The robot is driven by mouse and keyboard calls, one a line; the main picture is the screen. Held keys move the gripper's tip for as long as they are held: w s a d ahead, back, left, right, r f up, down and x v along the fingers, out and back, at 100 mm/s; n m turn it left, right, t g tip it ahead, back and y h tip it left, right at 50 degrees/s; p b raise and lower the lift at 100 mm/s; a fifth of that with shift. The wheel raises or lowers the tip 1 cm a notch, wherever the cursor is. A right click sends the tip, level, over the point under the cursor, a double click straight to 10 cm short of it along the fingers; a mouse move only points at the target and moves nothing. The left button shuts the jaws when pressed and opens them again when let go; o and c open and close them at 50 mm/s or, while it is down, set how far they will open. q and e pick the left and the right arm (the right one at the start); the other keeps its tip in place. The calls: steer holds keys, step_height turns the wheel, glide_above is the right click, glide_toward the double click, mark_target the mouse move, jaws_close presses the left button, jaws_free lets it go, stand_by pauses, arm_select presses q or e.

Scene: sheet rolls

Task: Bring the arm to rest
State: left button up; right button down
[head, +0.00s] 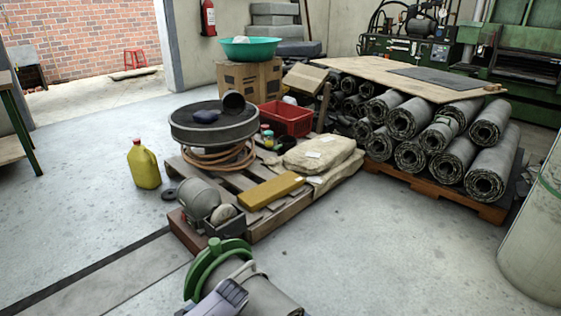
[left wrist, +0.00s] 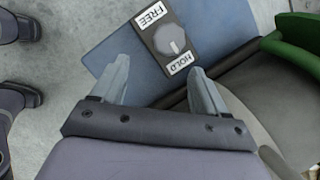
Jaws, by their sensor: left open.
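My left gripper (left wrist: 160,64) is open in the left wrist view, its two fingers apart with nothing seen between them. Beyond the fingertips is a blue plate (left wrist: 108,58) carrying a dark switch box with a round grey knob (left wrist: 171,40). The box has white labels reading FREE and HOLD. I cannot tell whether the fingers touch the plate. In the head view, part of my left arm (head: 222,298) shows at the bottom, over a grey roll (head: 268,298) with a green curved guard (head: 205,264). My right gripper is not in view.
A wooden pallet (head: 262,222) holds sacks, a yellow block, a red crate (head: 286,118) and a round drum. Several sheet rolls (head: 408,115) are stacked at right. A yellow jug (head: 144,165) stands at left. A pale cylinder (head: 537,235) is at the right edge. Floor at lower right is clear.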

arm_select(q)
steer(key=s+d+n+h, duration=0.4)
steer(key=s+n, duration=0.2)
steer(key=s, duration=0.4)
steer(key=s+a+r+n+t, duration=0.2)
steer(key=s+a+r+n, duration=0.2)
steer(key=s+r, duration=0.35)
steer(key=s+a+r+n+t, duration=0.2)
steer(key=s+a+r+n, duration=0.3)
steer(key=r, duration=0.3)
steer(key=w+d+f+m+t+h, duration=0.1)
steer(key=w+d+f+t+h, duration=0.2)
steer(key=w+d+t, duration=0.4)
steer(key=s+a+r+p, duration=0.1)
steer(key=r+p, duration=0.6)
steer(key=p, duration=0.3)
steer(key=s+a+r+p, duration=0.1)
steer(key=a+r+p, duration=0.1)
steer(key=r+p, duration=0.6)
steer(key=p, duration=0.3)
steer(key=shift+s+a+y, duration=0.15)
steer(key=shift+a+y, duration=0.1)
steer(key=shift+y, duration=0.15)
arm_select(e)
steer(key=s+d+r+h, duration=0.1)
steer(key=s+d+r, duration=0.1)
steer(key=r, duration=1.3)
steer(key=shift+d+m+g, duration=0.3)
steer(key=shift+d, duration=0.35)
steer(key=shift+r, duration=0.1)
